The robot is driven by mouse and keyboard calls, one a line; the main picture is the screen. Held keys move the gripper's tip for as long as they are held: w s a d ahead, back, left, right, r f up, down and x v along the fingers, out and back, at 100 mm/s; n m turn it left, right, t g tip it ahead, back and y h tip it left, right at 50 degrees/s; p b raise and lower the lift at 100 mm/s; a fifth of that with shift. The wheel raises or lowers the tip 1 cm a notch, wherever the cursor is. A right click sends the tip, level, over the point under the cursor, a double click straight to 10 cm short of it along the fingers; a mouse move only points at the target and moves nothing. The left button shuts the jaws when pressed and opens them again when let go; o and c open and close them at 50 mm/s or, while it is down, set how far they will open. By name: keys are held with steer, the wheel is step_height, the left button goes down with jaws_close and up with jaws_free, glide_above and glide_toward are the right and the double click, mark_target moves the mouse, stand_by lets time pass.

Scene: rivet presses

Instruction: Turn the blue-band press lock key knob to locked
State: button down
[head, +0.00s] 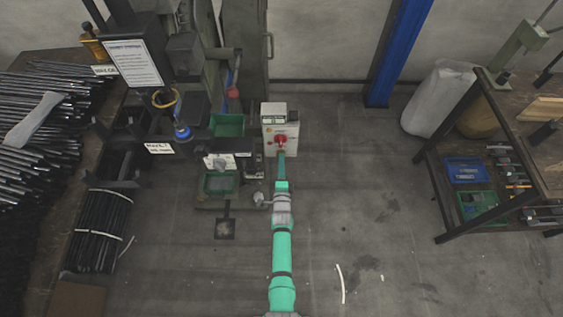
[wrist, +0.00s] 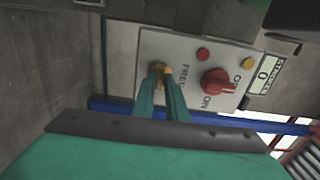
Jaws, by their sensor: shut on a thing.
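The control box (head: 267,122) is a pale box beside the press, with a red knob (head: 281,140) on its front. In the wrist view the box (wrist: 200,52) appears tilted, with a brass key knob (wrist: 157,67) beside the word FREE. My gripper (wrist: 161,78) has its two green fingers shut on the brass key knob. In the head view my gripper (head: 281,157) reaches the box front and hides the key knob. The key knob's exact angle is hard to read behind the fingertips.
On the box, the red OFF/ON knob (wrist: 217,82) sits close to my fingers, near a display (wrist: 265,74) reading 0. A blue bar (wrist: 240,121) runs past the box. Steel rods (head: 45,110) lie at left and a bench (head: 520,150) stands at right. The floor between is mostly open.

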steer(key=shift+s+d, duration=0.1)
steer(key=shift+d, duration=0.05)
stand_by(0.3)
steer(key=c, duration=1.8)
jaws_free()
steer(key=shift+o, duration=0.2)
steer(key=s, duration=1)
steer(key=shift+s, duration=0.4)
